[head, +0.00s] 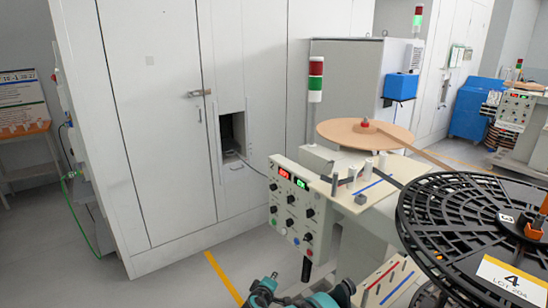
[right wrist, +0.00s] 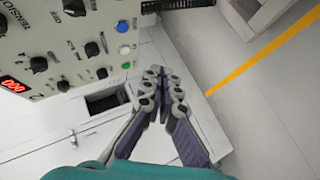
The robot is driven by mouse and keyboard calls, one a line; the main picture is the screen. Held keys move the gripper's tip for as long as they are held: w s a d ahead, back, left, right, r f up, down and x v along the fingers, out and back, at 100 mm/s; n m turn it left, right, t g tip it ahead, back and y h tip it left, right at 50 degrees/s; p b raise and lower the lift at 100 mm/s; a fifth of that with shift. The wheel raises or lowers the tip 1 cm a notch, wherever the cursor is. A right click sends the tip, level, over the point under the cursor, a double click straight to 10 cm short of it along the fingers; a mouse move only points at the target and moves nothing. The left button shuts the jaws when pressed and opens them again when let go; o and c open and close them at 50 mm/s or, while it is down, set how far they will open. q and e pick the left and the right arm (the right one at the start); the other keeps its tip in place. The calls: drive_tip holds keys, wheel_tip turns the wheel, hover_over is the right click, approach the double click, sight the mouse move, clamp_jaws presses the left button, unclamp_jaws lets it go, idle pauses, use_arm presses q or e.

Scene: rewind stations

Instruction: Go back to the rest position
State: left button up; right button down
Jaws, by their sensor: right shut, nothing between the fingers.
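My right gripper (right wrist: 163,78) shows whole in the right wrist view. Its linked fingers are brought together at the tips with nothing between them. In the head view only teal and dark parts of my right arm and gripper (head: 290,297) show at the bottom edge, in front of and below the control panel (head: 292,212). The gripper appears apart from the panel. My left gripper is not in view.
The rewind station carries a tan disc (head: 365,135) and a large black reel (head: 470,225) at the right. A tall white cabinet (head: 165,130) stands behind. A yellow floor line (head: 222,275) crosses clear grey floor at the lower left.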

drive_tip(key=s+d+r+m+g, duration=0.3)
drive_tip(key=s+d+r+m, duration=0.2)
drive_tip(key=s+d+r, duration=0.95)
drive_tip(key=s+d+r+m+g+y, duration=0.1)
drive_tip(key=s+m, duration=0.2)
drive_tip(key=s, duration=0.8)
drive_tip(key=s+d+m+g+y, duration=0.1)
drive_tip(key=s+d+m+y, duration=0.1)
drive_tip(key=s, duration=1)
drive_tip(key=shift+s+d+r+m, duration=0.2)
drive_tip(key=shift+r+m, duration=0.15)
drive_tip(key=shift+m, duration=0.15)
